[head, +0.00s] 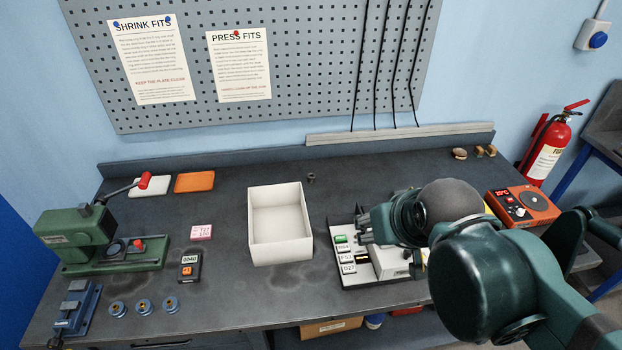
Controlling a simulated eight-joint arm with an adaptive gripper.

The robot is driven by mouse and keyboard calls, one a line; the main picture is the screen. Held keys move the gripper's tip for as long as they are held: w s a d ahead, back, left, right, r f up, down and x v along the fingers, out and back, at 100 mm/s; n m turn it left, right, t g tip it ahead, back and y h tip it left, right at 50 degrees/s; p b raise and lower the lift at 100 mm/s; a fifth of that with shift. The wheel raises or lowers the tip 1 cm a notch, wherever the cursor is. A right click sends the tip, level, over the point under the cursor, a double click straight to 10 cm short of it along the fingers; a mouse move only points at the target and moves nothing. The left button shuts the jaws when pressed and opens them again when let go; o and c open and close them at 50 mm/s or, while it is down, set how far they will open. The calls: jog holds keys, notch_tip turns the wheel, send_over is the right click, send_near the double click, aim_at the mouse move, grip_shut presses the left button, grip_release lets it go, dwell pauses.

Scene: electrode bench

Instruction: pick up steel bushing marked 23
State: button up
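A small dark grey cylinder (311,178) stands alone behind the white box. No mark 23 is readable on any of them, so I cannot tell which is the named bushing. My gripper (363,226) is at the right, by the white labelled unit, well away from the row. Its fingers are small and partly hidden by my arm, so their opening is unclear.
An open white box (252,222) stands mid-bench. The labelled unit (349,274) is right of it. A green press (100,240), blue vise (78,305), black meter (189,266) and pink note (201,232) are left. An orange heater (522,206) is right. The front middle is clear.

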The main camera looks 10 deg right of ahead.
jog(key=w+a+r+n+g+h+p, duration=0.1)
jog(key=w+a+n+g+p, duration=0.15)
jog(key=w+n, duration=1.7)
jog(key=w+a+f+n, duration=0.2)
jog(key=w+f, duration=0.3)
jog(key=w, duration=0.3)
jog(key=w+a+f+n+g+h+p, duration=0.1)
jog(key=w+a+f+n, duration=0.2)
jog(key=w+f, duration=0.3)
jog(key=w+a+f+n+h+p, duration=0.1)
jog(key=w+f, duration=0.4)
jog(key=w, duration=0.6)
jog(key=shift+w+a+f+n, duration=0.3)
jog(key=shift+a+f+n, duration=0.1)
jog(key=shift+a+n, duration=0.45)
jog(key=shift+a, duration=0.1)
jog(key=shift+x, duration=1.3)
